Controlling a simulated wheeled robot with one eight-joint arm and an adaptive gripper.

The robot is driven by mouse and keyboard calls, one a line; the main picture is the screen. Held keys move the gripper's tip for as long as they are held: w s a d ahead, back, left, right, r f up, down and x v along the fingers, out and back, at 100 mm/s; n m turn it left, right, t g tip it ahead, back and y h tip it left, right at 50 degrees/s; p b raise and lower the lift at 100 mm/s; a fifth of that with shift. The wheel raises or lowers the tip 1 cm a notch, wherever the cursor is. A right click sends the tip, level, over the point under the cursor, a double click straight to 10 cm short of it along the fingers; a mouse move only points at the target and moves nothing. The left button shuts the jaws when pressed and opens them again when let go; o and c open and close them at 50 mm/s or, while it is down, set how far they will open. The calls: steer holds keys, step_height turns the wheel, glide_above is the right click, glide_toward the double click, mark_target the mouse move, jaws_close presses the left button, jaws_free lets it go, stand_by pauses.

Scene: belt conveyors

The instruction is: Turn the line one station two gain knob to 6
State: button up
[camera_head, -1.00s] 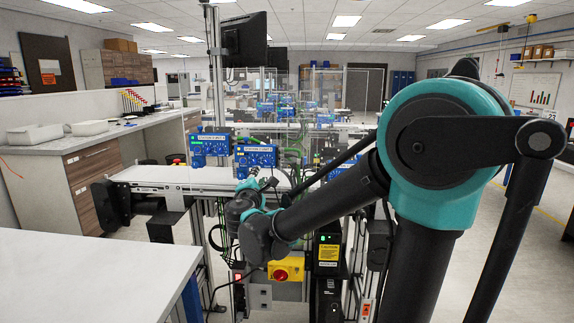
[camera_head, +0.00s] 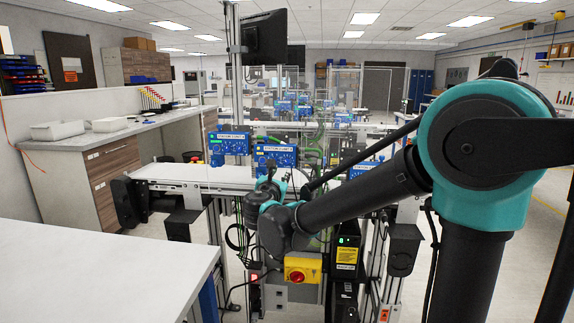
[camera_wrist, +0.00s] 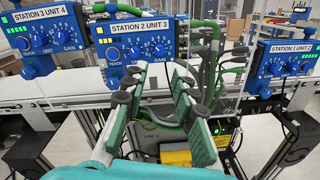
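A blue control box labelled STATION 2 UNIT 3 (camera_wrist: 138,46) is near the centre of the wrist view, above the conveyor. In the head view the middle box (camera_head: 276,154) stands behind my arm's end, where the fingers are not clear.
A STATION 3 UNIT 4 box (camera_wrist: 40,38) is at the left. The white conveyor (camera_head: 190,174) runs below the boxes. Green hoses (camera_wrist: 205,70) are between the middle and right boxes. A yellow switch box (camera_head: 303,267) sits low on the frame. A white table (camera_head: 90,270) is front left.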

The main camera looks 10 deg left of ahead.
mark_target(286, 162)
steer(key=w, duration=1.1)
steer(key=shift+w+d, duration=0.1)
steer(key=shift+d, duration=0.25)
jaws_close()
